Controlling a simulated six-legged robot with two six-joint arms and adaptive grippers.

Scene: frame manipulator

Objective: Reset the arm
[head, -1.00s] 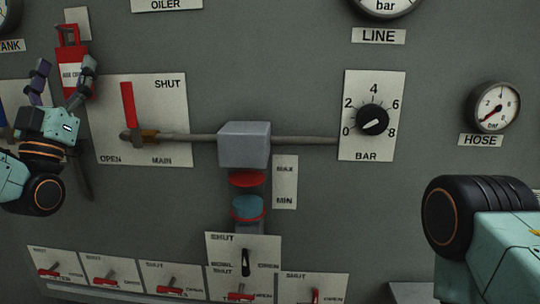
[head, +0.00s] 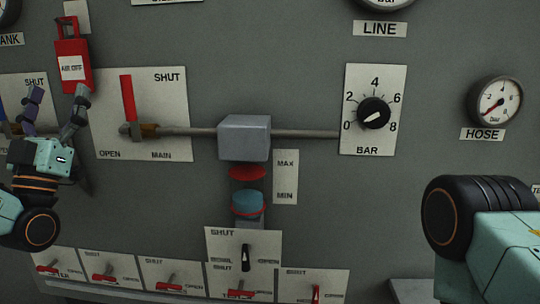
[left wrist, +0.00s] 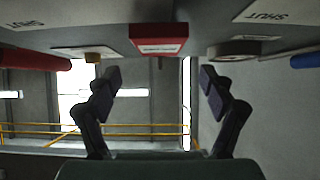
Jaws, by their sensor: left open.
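My left gripper (head: 54,112) is open and empty at the left of the head view, in front of the grey panel. Its two fingers point up, just below a red lockout tag (head: 72,68) with a white label. In the left wrist view the spread fingers (left wrist: 158,95) have nothing between them, and the red tag (left wrist: 158,34) lies beyond them. The red main valve lever (head: 128,98) stands upright to the right of this gripper. Part of my right arm (head: 490,240) shows at lower right; its gripper is out of view.
A pipe with a grey block (head: 244,138) runs to a black pressure knob (head: 374,113). Below hang a sight bowl (head: 247,204) and a black drain lever (head: 245,257). Several small red-handled valves line the bottom. A hose gauge (head: 497,102) is at right.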

